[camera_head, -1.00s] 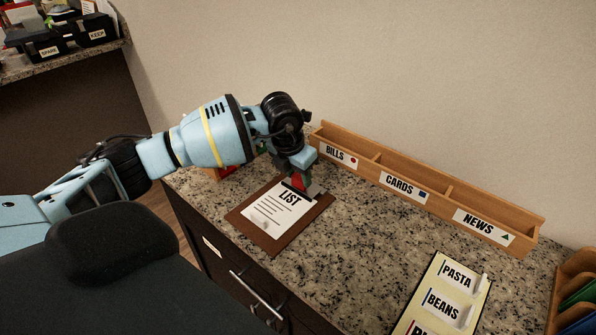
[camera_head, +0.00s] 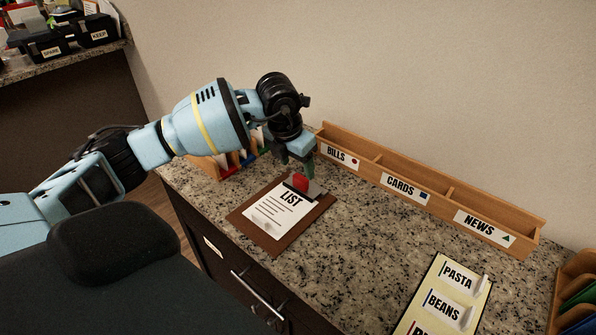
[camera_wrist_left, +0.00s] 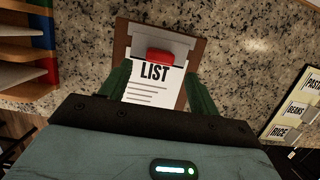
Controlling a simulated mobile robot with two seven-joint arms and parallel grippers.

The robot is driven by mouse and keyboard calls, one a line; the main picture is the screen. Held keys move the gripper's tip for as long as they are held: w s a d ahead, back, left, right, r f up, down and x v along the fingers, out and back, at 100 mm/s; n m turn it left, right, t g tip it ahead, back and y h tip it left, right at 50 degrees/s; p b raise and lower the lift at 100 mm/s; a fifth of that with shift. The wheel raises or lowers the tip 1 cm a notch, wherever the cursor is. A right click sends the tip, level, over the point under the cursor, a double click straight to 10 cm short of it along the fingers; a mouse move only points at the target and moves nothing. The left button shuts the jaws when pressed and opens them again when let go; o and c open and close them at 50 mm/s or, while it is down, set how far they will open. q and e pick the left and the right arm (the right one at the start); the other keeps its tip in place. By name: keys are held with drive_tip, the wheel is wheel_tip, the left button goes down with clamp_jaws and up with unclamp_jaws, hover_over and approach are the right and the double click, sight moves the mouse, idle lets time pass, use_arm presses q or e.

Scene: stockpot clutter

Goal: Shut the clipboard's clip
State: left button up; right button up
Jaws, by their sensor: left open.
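The brown clipboard (camera_head: 265,240) lies flat on the counter with a white LIST sheet (camera_head: 272,214) on it. At its top edge is the clip, with a grey metal plate and a red lever (camera_head: 300,182). In the left wrist view the red lever (camera_wrist_left: 160,55) lies across just above the word LIST. I cannot tell for sure whether the clip is fully shut. My left gripper (camera_head: 299,162) is open and empty, just above the clip. Its green fingers (camera_wrist_left: 160,88) stand apart on either side of the sheet in the wrist view. My right gripper is not in view.
A wooden sorter (camera_head: 425,185) marked BILLS, CARDS and NEWS stands along the wall behind the clipboard. A wooden rack with coloured ends (camera_head: 230,168) is to the left. A PASTA and BEANS board (camera_head: 445,290) lies to the right. Counter between is clear.

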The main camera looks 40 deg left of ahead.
use_arm(q)
drive_tip(key=v, duration=0.3)
drive_tip(key=shift+r, duration=0.1)
idle(0.5)
